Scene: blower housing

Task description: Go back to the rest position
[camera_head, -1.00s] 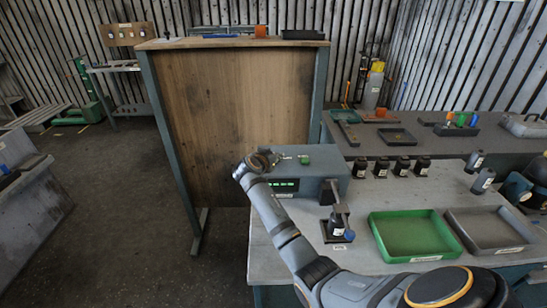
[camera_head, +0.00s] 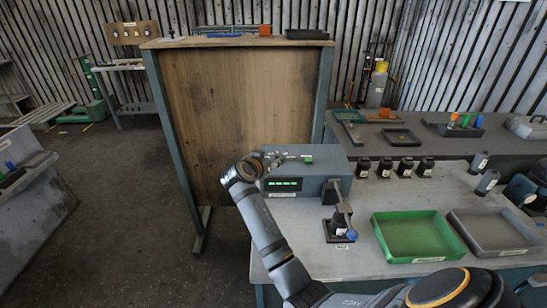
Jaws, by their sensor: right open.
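My right arm comes in from the lower right and reaches up to the left. Its gripper (camera_head: 276,157) is open at the left end of the grey test box (camera_head: 305,180), seen nearly end-on and partly overlapping the box's top. I see nothing between its fingers. The box has a lit green display and a green button. A dark part stands in the small fixture (camera_head: 340,232) in front of the box, beside a lever with a blue knob. My left gripper is out of view.
A green tray (camera_head: 379,238) and a grey tray (camera_head: 459,229) lie empty on the right bench. Several black cylinders (camera_head: 406,166) stand behind them. A tall wooden-panelled stand (camera_head: 235,110) rises behind the arm. The floor at left is open.

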